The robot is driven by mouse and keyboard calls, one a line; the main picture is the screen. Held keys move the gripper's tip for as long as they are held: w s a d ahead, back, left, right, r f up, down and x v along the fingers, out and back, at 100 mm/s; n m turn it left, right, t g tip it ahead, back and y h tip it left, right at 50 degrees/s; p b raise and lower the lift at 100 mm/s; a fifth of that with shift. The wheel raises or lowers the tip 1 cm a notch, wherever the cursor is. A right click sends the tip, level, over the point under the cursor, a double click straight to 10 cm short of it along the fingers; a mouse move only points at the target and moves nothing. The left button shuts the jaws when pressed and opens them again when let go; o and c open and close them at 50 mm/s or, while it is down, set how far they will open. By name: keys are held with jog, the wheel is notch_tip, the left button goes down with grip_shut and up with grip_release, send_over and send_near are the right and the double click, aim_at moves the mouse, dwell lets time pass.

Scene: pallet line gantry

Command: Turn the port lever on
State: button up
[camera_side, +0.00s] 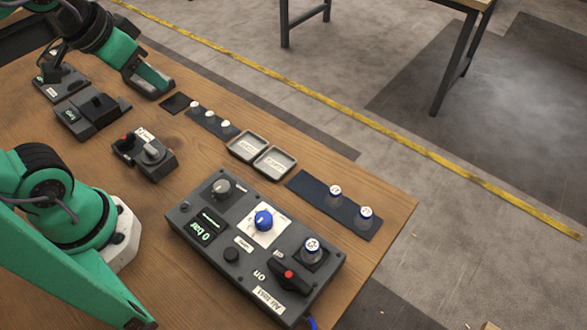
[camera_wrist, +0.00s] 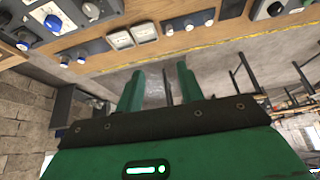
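A black handle with a red centre (camera_side: 289,275) sits at the front right of the large grey panel (camera_side: 185,222) in the side view. The word "on" is printed just left of it. Smaller units also stand at the far left: one with a red tip and grey knob (camera_side: 152,153), one with a black block-like handle (camera_side: 97,102). I cannot tell from the small labels which is the port lever. My gripper (camera_wrist: 161,78) has its two green fingers apart and nothing between them in the wrist view. In the side view it hangs near the table's far-left edge, away from the panel.
The panel carries a grey knob (camera_side: 222,187), a blue knob (camera_side: 263,219), a display (camera_side: 203,231) and a white-capped knob (camera_side: 313,248). Two trays (camera_side: 261,148), a dark strip with capped bottles (camera_side: 310,190) and smaller caps (camera_side: 211,113) line the far edge.

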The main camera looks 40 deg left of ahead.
jog(key=w+d+m+g+h, duration=0.1)
jog(key=w+d+m+g, duration=0.2)
jog(key=d, duration=0.4)
jog(key=m+g+y, duration=0.1)
jog(key=m+g, duration=0.2)
jog(key=m, duration=1.1)
send_over(289, 275)
notch_tip(289, 275, down, 11)
jog(key=shift+w+a+f, duration=0.1)
jog(key=shift+w+a, duration=0.05)
jog(key=shift+s+d+f+m, duration=0.1)
jog(key=shift+s+d+m, duration=0.1)
jog(key=shift+m, duration=0.1)
jog(key=shift+f, duration=0.1)
jog(key=shift+f, duration=3.8)
jog(key=shift+c, duration=0.5)
